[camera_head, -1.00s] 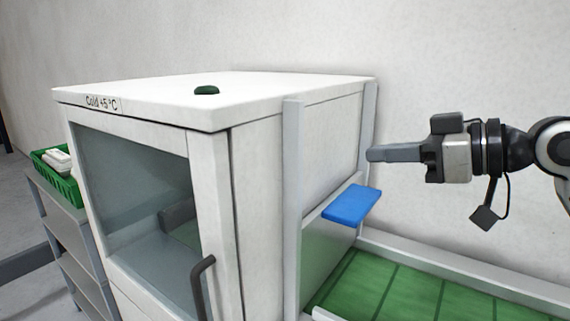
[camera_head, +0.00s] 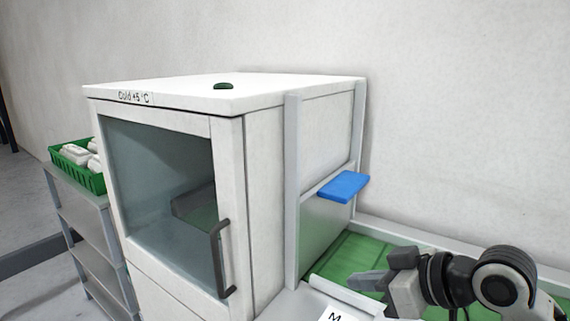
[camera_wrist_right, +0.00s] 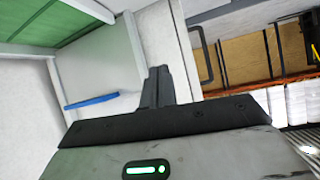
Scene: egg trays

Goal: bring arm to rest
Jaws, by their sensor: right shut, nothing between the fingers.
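My right gripper (camera_head: 368,281) is low at the right in the head view, above the green surface and to the right of the white cold cabinet. Its fingers are together with nothing between them. My left gripper is not in view.
The cold cabinet (camera_head: 270,150) has a glass door with a dark handle (camera_head: 222,258). A blue plate (camera_head: 343,187) juts from its right side. A green conveyor-like surface (camera_head: 345,262) lies below it. A green crate (camera_head: 88,178) with white items stands on a grey shelf at left.

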